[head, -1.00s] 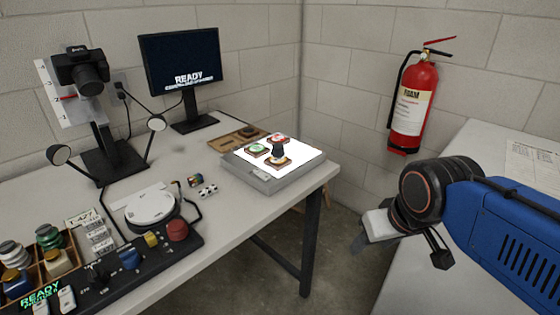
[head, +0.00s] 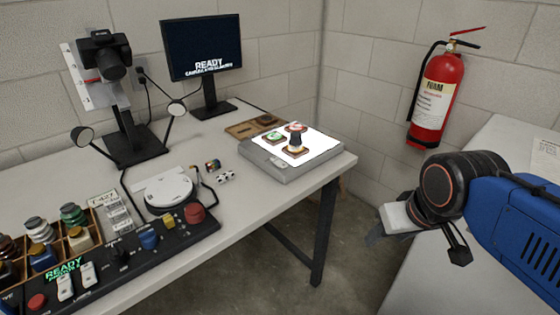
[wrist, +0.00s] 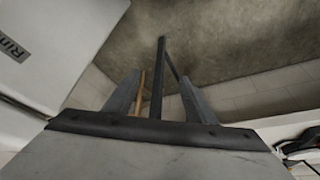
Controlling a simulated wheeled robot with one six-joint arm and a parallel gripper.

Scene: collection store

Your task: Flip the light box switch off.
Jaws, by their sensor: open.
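The light box (head: 283,173) is a flat grey box with a brightly lit white top, at the right end of the desk. Several small pieces with red, green and dark tops stand on it. My gripper (head: 375,238) is right of the desk over the floor gap, apart from the light box. Its two fingers (wrist: 158,95) are apart and empty in the wrist view.
A monitor (head: 203,47), a camera on a stand (head: 108,62) and a white round device (head: 165,190) stand on the desk. A compartment tray (head: 75,250) sits front left. A fire extinguisher (head: 436,100) hangs on the wall. Another bench (head: 490,150) is at right.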

